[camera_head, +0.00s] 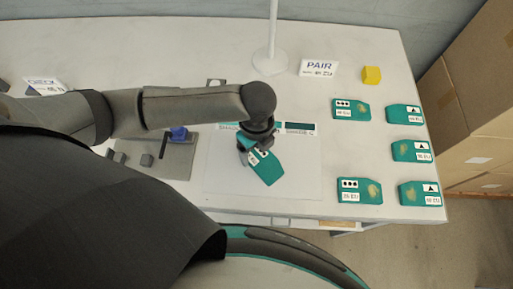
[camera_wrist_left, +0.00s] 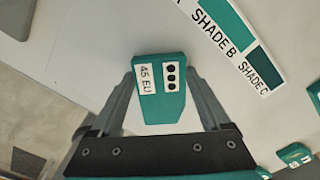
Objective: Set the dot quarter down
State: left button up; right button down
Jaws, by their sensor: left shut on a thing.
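The dot quarter (camera_head: 265,166) is a green shoe piece with a white label of black dots. My left gripper (camera_head: 248,146) is shut on it above the white sheet (camera_head: 303,182) in the middle of the table. In the left wrist view the dot quarter (camera_wrist_left: 160,92) sits between the two fingers of the left gripper (camera_wrist_left: 165,100), with its "45 EU" tag and three dots facing the camera. Whether it touches the sheet cannot be told. My right gripper is not in view.
Several green quarters with dot or triangle labels lie at the right, one at the front (camera_head: 358,190). A PAIR sign (camera_head: 319,68), a yellow block (camera_head: 371,75) and a white post (camera_head: 271,55) stand behind. A grey press with a blue part (camera_head: 178,133) is left.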

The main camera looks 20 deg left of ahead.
aim_at(257, 154)
pick_arm(q)
jog(key=shift+f, duration=0.15)
jog(key=o, duration=1.2)
notch_tip(257, 154, up, 12)
jog(key=shift+r+p, duration=0.2)
jog(key=shift+p, duration=1.05)
